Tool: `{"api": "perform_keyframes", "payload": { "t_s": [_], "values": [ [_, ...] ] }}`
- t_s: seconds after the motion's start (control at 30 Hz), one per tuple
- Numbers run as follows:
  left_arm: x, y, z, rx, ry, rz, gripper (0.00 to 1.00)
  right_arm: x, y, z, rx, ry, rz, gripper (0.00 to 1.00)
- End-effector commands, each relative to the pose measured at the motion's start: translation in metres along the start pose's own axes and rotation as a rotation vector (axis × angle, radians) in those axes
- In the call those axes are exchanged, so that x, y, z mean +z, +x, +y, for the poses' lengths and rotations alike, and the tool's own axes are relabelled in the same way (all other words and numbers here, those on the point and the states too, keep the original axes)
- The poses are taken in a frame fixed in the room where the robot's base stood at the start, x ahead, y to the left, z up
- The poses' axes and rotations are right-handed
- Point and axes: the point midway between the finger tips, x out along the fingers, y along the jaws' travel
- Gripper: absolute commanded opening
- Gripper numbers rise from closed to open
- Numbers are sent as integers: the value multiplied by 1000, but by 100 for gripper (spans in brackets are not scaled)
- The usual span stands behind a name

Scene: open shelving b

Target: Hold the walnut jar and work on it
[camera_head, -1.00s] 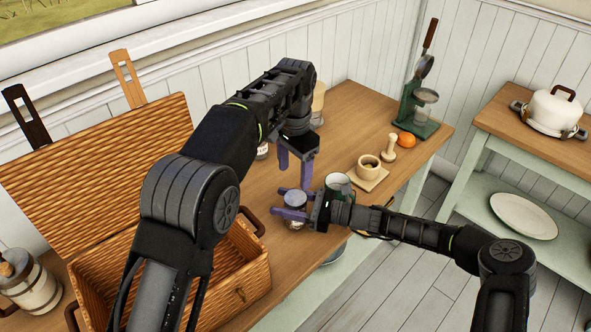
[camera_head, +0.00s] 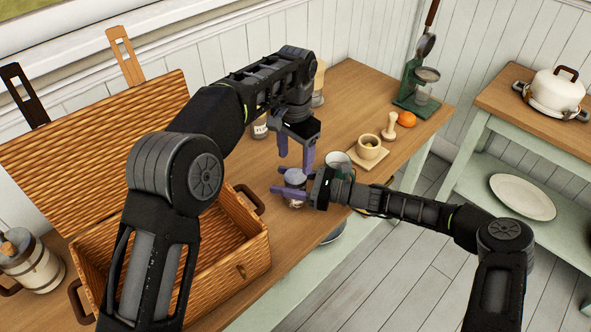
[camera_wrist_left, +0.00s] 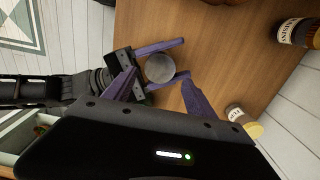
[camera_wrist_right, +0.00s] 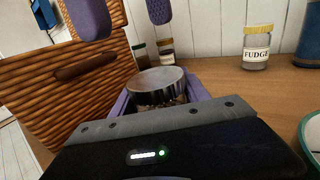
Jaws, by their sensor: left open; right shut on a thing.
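The walnut jar (camera_head: 295,203) stands upright near the front edge of the wooden table, with a round metal lid (camera_wrist_right: 158,80). My right gripper (camera_head: 284,183) is shut on the jar from the side, fingers around its body below the lid. The lid is seen from above in the left wrist view (camera_wrist_left: 160,68). The jar's label is hidden.
An open wicker basket (camera_head: 258,262) stands left of the jar. A fudge jar (camera_wrist_right: 257,48) stands behind. A cup (camera_head: 338,158) is close behind my right gripper. A mortar (camera_head: 369,152), pestle (camera_head: 390,127), orange (camera_head: 407,119) and green press (camera_head: 413,92) lie to the right.

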Motion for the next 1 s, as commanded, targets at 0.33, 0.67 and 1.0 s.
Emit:
{"api": "perform_keyframes", "payload": {
  "t_s": [0.33,0.67,1.0],
  "values": [
    [-2,43,0,-2,1,7,65,0,0,0,-1,0,0,0],
    [-2,57,0,-3,1,9,65,0,0,0,-1,0,0,0],
    [-2,57,0,-3,1,9,51,0,0,0,-1,0,0,0]
  ]
}}
